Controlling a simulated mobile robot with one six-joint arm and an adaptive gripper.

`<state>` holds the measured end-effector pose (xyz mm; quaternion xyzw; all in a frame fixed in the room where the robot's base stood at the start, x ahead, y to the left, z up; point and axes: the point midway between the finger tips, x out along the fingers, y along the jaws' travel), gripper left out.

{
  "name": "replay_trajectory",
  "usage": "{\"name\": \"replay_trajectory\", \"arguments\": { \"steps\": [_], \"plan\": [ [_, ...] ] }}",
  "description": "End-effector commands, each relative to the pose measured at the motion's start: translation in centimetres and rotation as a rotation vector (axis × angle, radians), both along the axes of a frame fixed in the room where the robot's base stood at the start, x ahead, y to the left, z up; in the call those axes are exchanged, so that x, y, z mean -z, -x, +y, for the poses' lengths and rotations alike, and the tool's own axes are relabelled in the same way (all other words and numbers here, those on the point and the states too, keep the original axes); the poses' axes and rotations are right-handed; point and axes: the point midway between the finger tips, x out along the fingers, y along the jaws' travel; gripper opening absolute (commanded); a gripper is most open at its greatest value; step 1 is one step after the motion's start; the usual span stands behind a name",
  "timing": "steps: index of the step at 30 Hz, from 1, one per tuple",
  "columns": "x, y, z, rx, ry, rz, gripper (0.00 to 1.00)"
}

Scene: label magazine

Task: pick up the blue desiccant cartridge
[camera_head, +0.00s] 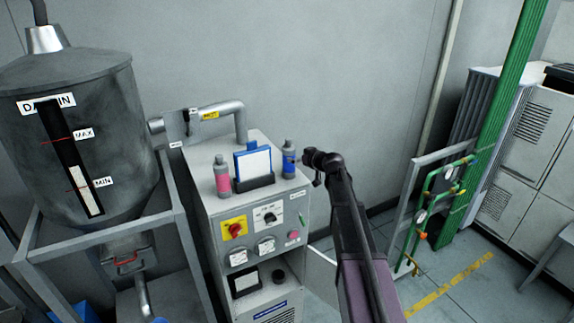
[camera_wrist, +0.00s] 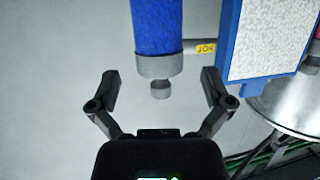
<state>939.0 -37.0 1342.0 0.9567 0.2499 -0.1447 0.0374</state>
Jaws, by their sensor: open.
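The blue desiccant cartridge (camera_head: 289,161) stands upright at the right side of the grey cabinet's top. It has a grey cap. In the wrist view the blue cartridge (camera_wrist: 157,27) enters from the top edge, its grey capped end and small knob pointing toward my gripper (camera_wrist: 160,80). The two fingers are spread wide, one on each side of the capped end in the picture. In the head view my gripper (camera_head: 306,159) is close at the cartridge's right, at about its height. Nothing is held. The exact gap to the cartridge cannot be told.
A blue-framed white panel (camera_head: 254,161) in a dark holder stands left of the cartridge. A pink cartridge (camera_head: 221,175) is further left. A pipe with a HOT label (camera_head: 210,116) runs behind. A large tank (camera_head: 75,130) stands at left, green pipework (camera_head: 445,185) at right.

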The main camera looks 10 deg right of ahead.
Motion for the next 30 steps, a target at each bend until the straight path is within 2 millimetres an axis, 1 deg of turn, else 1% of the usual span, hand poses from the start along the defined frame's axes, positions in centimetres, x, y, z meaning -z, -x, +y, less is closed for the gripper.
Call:
{"name": "replay_trajectory", "arguments": {
  "steps": [3,13,17,27,30],
  "plan": [
    [0.2,-0.5,0.2,0.000,0.000,0.000,1.00],
    [0.2,-0.5,0.2,0.001,0.000,0.000,1.00],
    [0.4,-0.9,0.4,0.001,0.001,-0.001,1.00],
    [1.7,-4.0,2.0,0.001,0.001,-0.001,1.00],
    [1.9,-4.6,2.3,0.001,0.000,0.000,1.00]
  ]
}}
